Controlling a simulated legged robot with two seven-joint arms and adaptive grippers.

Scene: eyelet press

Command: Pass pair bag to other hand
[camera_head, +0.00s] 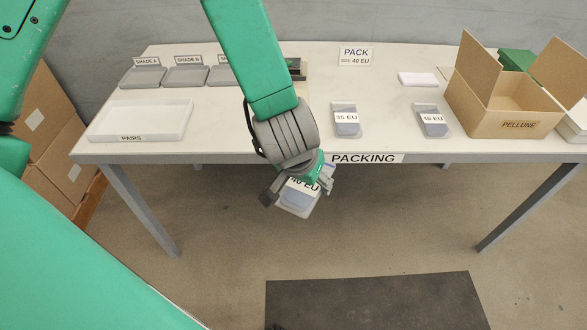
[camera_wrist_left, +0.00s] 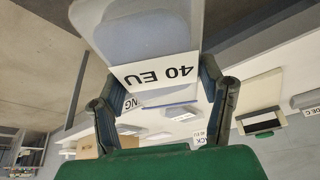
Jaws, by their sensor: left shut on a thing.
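My left gripper (camera_head: 298,188) is in front of the packing table's front edge, over the floor. It is shut on a clear pair bag labelled 40 EU (camera_head: 295,200). The gripper partly covers the bag in the head view. In the left wrist view the 40 EU bag (camera_wrist_left: 150,35) sits between the two fingers of the left gripper (camera_wrist_left: 160,85), its label upside down. My right gripper is not in view.
The packing table (camera_head: 230,140) holds a 35 EU bag (camera_head: 346,125), a 45 EU bag (camera_head: 433,126), a white PAIRS tray (camera_head: 100,122), grey shade trays (camera_head: 186,77) and an open PELLUNE carton (camera_head: 500,122). A dark mat (camera_head: 375,302) lies on the clear floor.

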